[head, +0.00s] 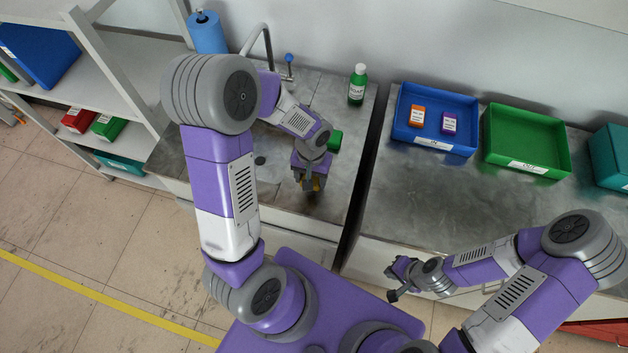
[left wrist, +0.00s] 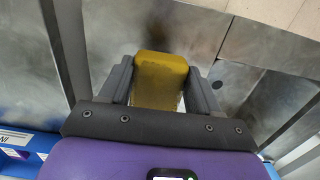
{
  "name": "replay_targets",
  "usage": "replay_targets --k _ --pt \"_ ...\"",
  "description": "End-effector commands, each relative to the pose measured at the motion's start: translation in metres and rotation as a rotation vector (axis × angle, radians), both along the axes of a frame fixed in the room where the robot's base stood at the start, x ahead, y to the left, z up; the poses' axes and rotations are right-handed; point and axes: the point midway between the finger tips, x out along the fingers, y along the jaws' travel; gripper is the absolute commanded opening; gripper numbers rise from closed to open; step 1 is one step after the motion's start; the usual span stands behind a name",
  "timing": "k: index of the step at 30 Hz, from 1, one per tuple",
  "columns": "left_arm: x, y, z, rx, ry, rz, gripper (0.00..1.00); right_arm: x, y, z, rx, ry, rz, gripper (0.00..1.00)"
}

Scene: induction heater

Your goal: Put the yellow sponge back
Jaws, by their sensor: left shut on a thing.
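The yellow sponge (left wrist: 160,80) is between the two fingers of my left gripper (left wrist: 160,85) in the left wrist view, and the fingers are shut on it. In the head view my left gripper (head: 312,186) is over the metal sink counter (head: 335,195), near its front edge, with a little of the yellow sponge (head: 318,182) showing. Most of the sponge is hidden there by the gripper. I cannot tell whether the sponge touches the counter. My right gripper (head: 396,279) is in front of the right-hand counter, away from the sponge; its jaws are too small to judge.
A green bottle (head: 357,85) and the tap (head: 267,50) stand at the back of the sink counter. A green object (head: 335,140) is beside my left wrist. The blue tray (head: 402,128) and green tray (head: 490,145) are on the right counter (head: 400,200), whose front is clear.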

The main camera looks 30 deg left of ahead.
Motion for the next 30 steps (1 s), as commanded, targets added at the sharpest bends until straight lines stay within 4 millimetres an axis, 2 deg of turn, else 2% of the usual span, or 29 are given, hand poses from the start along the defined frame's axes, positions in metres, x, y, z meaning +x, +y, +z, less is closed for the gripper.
replay_targets --k 1,7,14,25,26,30 --pt "-0.001 0.0 -0.009 0.0 0.004 -0.001 0.14 0.0 0.0 -0.002 0.0 0.0 0.0 0.0" --pt "0.0 0.0 -0.024 0.0 0.0 0.001 0.14 0.0 0.0 -0.004 0.0 -0.001 0.0 0.0" --pt "0.0 0.0 -0.054 0.001 0.002 0.0 0.14 0.0 0.0 -0.008 0.0 -0.001 0.0 0.0" --pt "0.001 0.0 -0.058 -0.001 -0.002 0.0 0.14 0.001 0.0 -0.012 0.0 -0.001 0.0 0.0" --pt "0.001 0.0 -0.059 -0.001 -0.002 0.0 0.64 0.001 0.0 -0.012 0.0 -0.001 0.0 0.0" --pt "0.001 0.0 -0.057 -0.001 -0.002 0.0 0.85 0.0 0.0 -0.011 0.0 -0.001 0.0 0.0"
